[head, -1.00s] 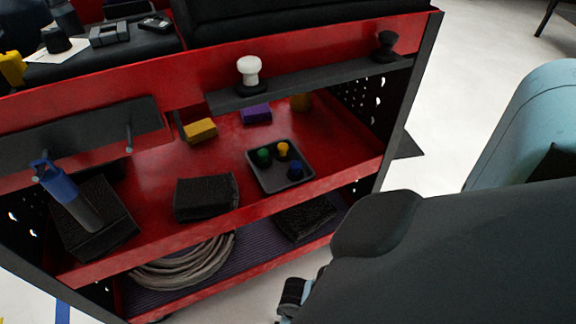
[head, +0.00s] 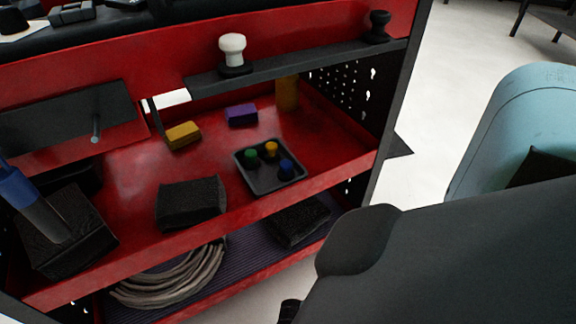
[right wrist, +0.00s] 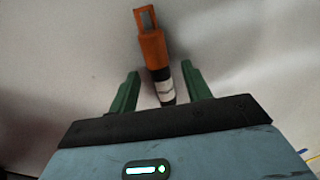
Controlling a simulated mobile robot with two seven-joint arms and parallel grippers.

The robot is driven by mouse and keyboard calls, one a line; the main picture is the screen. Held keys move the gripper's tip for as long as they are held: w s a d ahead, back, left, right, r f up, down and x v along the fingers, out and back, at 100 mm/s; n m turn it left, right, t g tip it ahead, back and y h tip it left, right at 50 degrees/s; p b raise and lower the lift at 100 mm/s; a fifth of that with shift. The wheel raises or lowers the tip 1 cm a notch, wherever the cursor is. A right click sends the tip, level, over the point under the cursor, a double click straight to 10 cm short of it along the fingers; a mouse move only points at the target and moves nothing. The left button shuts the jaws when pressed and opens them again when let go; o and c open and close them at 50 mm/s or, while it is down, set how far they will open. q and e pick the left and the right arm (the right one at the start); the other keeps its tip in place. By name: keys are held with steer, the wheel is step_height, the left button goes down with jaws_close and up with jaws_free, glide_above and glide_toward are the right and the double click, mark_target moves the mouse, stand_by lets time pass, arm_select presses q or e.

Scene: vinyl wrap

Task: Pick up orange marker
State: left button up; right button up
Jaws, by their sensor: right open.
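In the right wrist view, the orange marker (right wrist: 154,52) has an orange body with a looped end at the top and a black and white lower part. It lies against a pale grey surface. My right gripper (right wrist: 163,80) has its two green fingers spread, one on each side of the marker's lower part, with visible gaps. Whether the fingers are at the marker's depth is unclear. In the head view my dark right arm fills the lower right, and its gripper and the marker do not show. My left gripper is in neither view.
A red cart (head: 130,190) stands at the left, with a small black tray (head: 265,181) of coloured pieces, a yellow block (head: 183,136), a purple block (head: 241,117) and coiled cable (head: 175,277). A light-blue rounded object (head: 510,125) stands at right. Pale floor lies between them.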

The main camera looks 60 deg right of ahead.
steer(key=shift+f, duration=0.5)
jaws_close()
steer(key=shift+r, duration=0.15)
